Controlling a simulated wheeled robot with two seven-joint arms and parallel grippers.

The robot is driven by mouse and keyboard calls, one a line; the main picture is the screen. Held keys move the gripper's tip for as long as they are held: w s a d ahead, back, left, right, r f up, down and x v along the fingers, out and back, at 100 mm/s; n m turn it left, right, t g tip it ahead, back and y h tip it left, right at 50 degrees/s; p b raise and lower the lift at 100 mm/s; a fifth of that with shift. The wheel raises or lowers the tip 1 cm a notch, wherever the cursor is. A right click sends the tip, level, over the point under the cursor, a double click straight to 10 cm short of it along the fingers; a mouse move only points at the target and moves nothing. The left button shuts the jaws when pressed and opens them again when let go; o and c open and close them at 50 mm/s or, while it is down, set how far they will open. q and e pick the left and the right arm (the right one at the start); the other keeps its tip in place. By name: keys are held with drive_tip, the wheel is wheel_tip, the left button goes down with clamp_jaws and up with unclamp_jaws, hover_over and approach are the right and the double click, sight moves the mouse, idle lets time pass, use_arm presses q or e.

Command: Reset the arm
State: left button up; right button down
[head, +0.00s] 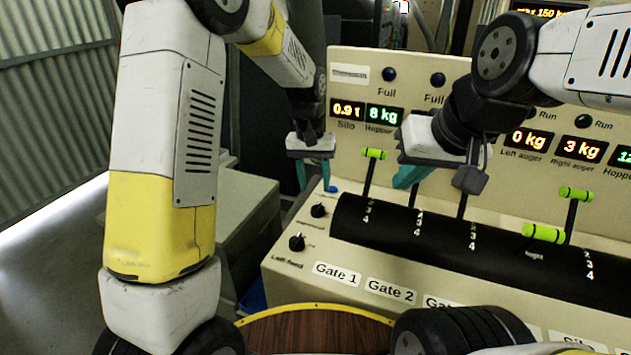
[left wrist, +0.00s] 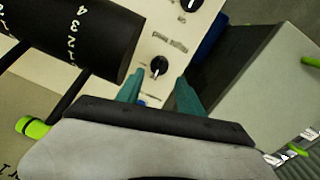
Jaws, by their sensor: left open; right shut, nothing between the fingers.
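My left gripper (head: 313,178) is open and empty, with its teal fingers pointing down over the left end of the cream control panel (head: 300,225). In the left wrist view, its two fingertips (left wrist: 160,90) stand apart, with a black knob (left wrist: 160,66) showing just beyond them. My right gripper (head: 410,177) is shut with nothing held, above the gate levers. The Gate 1 lever (head: 369,172) has a lime-green handle and stands between the two grippers in the head view. It is not clear whether the right gripper touches any lever.
More green-handled levers, one upper (head: 576,193) and one lower (head: 543,233), rise from the black curved lever housing (head: 400,232). Two black knobs, upper (head: 318,210) and lower (head: 297,242), sit at the panel's left. A grey-beige box (head: 245,205) stands left of the panel.

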use_arm(q)
drive_tip(key=shift+r, duration=0.15)
drive_tip(key=shift+s+a+r, duration=0.1)
drive_tip(key=shift+a+r, duration=0.1)
drive_tip(key=shift+r, duration=0.1)
drive_tip(key=s+a+r+t+h, duration=0.1)
drive_tip(key=s+a+r, duration=0.3)
drive_tip(key=r, duration=0.2)
drive_tip(key=s+a+r+t, duration=0.2)
drive_tip(key=s+a+r, duration=0.2)
drive_tip(key=s+r, duration=0.15)
drive_tip(key=s+a+r+t, duration=0.1)
drive_tip(key=s+a+r, duration=0.1)
drive_tip(key=s, duration=0.4)
drive_tip(key=s+a+r+n+t, duration=0.1)
drive_tip(key=s+a+t, duration=0.1)
drive_tip(key=s, duration=0.5)
drive_tip(key=shift+s+a+r, duration=0.15)
drive_tip(key=shift+a+r, duration=0.25)
drive_tip(key=shift+a, duration=0.25)
